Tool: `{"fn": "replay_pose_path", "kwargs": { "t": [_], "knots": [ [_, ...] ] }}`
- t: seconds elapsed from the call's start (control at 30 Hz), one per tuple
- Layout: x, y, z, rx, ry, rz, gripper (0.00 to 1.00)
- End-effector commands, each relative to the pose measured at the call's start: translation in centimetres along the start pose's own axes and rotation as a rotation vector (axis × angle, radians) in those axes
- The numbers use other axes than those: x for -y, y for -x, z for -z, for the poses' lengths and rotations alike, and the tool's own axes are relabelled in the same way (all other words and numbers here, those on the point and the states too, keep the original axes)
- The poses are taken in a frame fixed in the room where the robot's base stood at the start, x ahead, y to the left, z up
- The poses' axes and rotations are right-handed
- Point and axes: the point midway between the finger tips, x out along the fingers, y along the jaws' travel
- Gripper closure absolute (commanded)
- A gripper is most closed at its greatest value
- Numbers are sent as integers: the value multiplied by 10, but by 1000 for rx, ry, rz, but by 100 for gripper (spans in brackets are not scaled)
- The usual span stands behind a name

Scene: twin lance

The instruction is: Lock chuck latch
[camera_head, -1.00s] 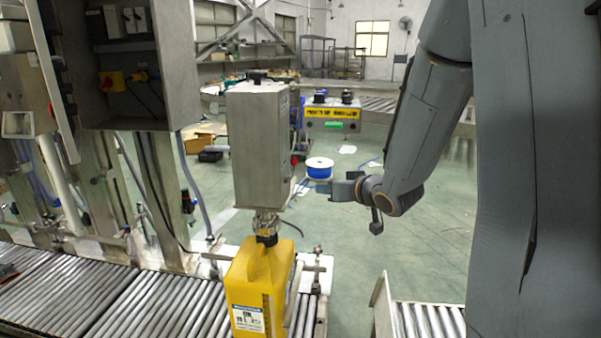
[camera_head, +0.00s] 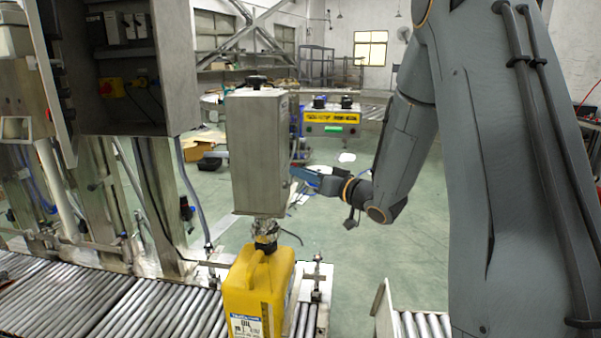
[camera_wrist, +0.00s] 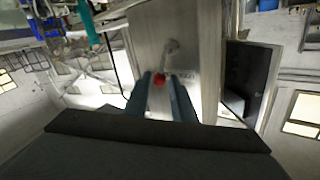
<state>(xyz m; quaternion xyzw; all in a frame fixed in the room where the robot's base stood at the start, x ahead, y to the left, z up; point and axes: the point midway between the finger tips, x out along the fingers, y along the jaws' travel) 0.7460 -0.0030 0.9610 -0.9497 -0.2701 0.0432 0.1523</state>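The grey metal filling head (camera_head: 255,150) stands upright above the yellow jerrycan (camera_head: 258,290), with the clear chuck (camera_head: 266,229) at the can's neck. In the wrist view, the head's side face (camera_wrist: 190,30) carries a light metal lever (camera_wrist: 171,47) and a red knob (camera_wrist: 159,79). I take the lever and knob to be the latch. My gripper (camera_head: 298,173) is at the right side of the head. In the wrist view its two fingers (camera_wrist: 161,78) are apart, with the red knob between their tips. I cannot tell whether they touch it.
Roller conveyors (camera_head: 120,310) run at the lower left, and another short one (camera_head: 425,323) is at the lower right. A tall control cabinet (camera_head: 130,60) stands at the left. A yellow-fronted machine (camera_head: 331,117) is behind. Green floor (camera_head: 350,260) is open between them.

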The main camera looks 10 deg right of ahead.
Motion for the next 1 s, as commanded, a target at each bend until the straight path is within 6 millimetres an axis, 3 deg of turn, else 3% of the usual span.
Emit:
{"fn": "replay_pose_path", "kwargs": {
  "t": [0.13,0.43,0.57,1.0],
  "knots": [
    [0,-11,0,0,0,1,77],
    [0,-13,0,0,0,-1,77],
    [0,-13,0,0,0,-1,99],
    [1,-12,-3,-39,55,11,100]
  ]
}}
